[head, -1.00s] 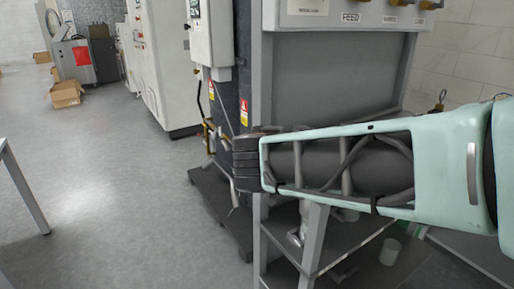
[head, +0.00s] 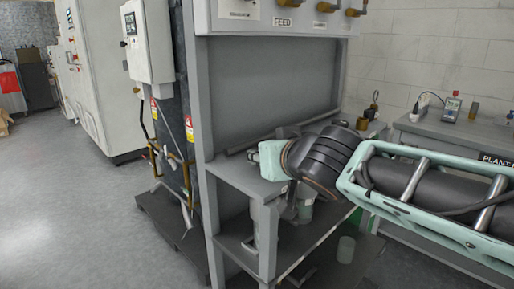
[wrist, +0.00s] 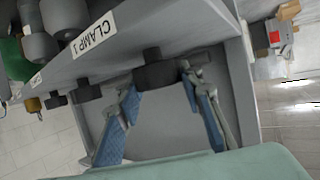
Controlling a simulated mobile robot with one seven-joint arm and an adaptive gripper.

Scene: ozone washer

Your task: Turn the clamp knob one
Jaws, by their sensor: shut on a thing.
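The clamp knob one (wrist: 158,73) is a dark knob on a short stem under a grey beam. A white label reading CLAMP 1 (wrist: 94,33) is on the beam beside it in the wrist view. My gripper (wrist: 160,84) has its two blue-padded fingers on either side of the knob, shut on it at the fingertips. In the head view, my wrist bends down over the grey stand and hides the knob; the fingers cannot be made out clearly there.
The grey stand (head: 262,190) has a lower shelf and an upright back panel (head: 275,90). More dark knobs (wrist: 88,92) sit along the beam. A bench (head: 440,128) with small instruments is at the right. The floor (head: 70,200) at the left is clear.

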